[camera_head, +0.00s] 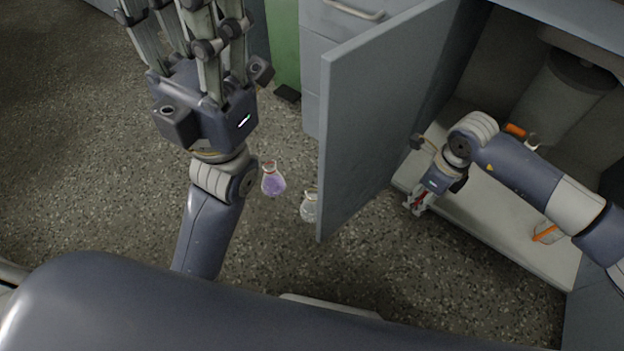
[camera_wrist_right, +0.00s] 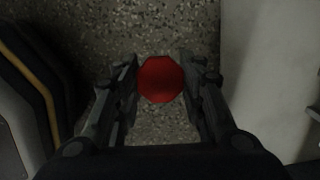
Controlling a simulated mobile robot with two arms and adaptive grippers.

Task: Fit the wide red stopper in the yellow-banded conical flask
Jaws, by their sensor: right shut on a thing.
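My right gripper (camera_head: 418,208) is shut on the red stopper, low in front of the open cabinet. In the right wrist view the stopper (camera_wrist_right: 161,79) shows as a wide red disc between the two fingers. A conical flask with clear contents (camera_head: 310,207) stands on the floor beside the cabinet door, partly hidden by the door's edge; its band colour is too small to tell. A conical flask with purple liquid (camera_head: 273,183) and a reddish band stands to its left. My left gripper (camera_head: 185,18) is raised at the upper left, fingers spread, tips partly cut off, with nothing seen between them.
The grey cabinet door (camera_head: 380,110) stands open between the flasks and my right gripper. The pale cabinet floor (camera_head: 490,225) holds a vessel with an orange part (camera_head: 546,233) and an orange item (camera_head: 515,130) farther back. The speckled floor (camera_head: 90,200) at left is clear.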

